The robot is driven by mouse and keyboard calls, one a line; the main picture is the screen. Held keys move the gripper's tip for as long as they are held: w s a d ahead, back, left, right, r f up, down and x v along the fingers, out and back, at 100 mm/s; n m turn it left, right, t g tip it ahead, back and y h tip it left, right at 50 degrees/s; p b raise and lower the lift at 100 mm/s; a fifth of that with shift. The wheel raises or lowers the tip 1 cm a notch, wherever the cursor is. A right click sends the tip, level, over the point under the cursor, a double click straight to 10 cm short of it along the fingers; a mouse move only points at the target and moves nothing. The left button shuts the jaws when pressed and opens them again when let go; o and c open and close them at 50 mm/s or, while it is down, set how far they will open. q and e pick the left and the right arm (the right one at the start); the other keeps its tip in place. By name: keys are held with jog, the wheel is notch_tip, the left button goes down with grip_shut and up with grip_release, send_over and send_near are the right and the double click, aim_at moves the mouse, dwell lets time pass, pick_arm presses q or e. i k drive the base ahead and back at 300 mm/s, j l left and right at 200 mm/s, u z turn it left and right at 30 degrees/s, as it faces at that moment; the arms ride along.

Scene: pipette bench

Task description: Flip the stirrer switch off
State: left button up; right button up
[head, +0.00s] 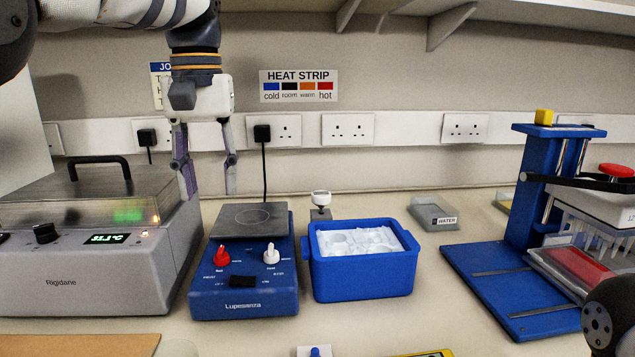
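The stirrer (244,305) is a blue box with a grey square top plate (249,221), standing left of centre on the bench. Its front carries a red knob (222,256), a white knob (271,254) and a black rocker switch (243,281) between small labels. I cannot tell which side of the switch is pressed. My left gripper (210,192) points down, its two fingers spread apart with nothing between them. It hangs above and behind the stirrer's left side, near the grey instrument, apart from the switch.
A grey instrument (90,275) with a clear lid stands close left of the stirrer. A blue ice tub (361,278) stands close on its right. A blue stand (500,290) is further right. Small items lie along the front edge.

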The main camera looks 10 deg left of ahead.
aim_at(235, 280)
jog(key=k, duration=1.45)
